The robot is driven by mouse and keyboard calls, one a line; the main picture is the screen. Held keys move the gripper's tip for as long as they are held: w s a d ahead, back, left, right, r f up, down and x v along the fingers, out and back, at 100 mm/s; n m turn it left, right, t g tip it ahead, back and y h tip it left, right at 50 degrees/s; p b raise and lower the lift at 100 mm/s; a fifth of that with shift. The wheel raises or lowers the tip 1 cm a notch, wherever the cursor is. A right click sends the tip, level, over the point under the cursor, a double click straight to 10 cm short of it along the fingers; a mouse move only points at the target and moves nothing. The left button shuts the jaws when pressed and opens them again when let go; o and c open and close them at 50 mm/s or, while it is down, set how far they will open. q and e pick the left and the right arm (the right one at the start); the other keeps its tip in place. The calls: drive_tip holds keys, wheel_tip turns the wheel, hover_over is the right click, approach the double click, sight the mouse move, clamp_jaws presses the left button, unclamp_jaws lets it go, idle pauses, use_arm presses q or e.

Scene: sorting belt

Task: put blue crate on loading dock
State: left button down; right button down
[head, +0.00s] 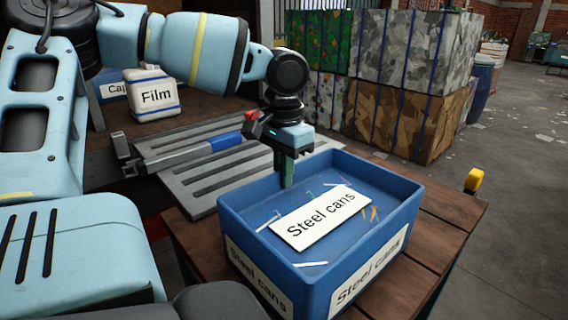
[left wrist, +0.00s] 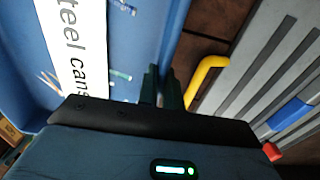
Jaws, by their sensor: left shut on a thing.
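The blue crate (head: 385,229) sits on a brown wooden slatted top in the head view, with "Steel cans" labels on its outer walls. A white "Steel cans" sign (head: 320,217) and a few thin scraps lie inside it. My left gripper (head: 287,175) points down at the crate's back-left wall, shut on its rim. The left wrist view shows the fingers (left wrist: 161,86) at the wall of the crate (left wrist: 176,40). My right gripper is not in view. I cannot tell which surface is the loading dock.
A white "Film" container (head: 153,95) stands at the back left. Tall strapped bales (head: 415,50) stand behind. A yellow handle (head: 473,180) rises at the right edge; floor beyond is open.

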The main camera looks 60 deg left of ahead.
use_arm(q)
drive_tip(key=c, duration=1.6)
unclamp_jaws()
drive_tip(key=shift+o, duration=0.2)
wheel_tip(320, 180, up, 12)
drive_tip(key=p, duration=0.1)
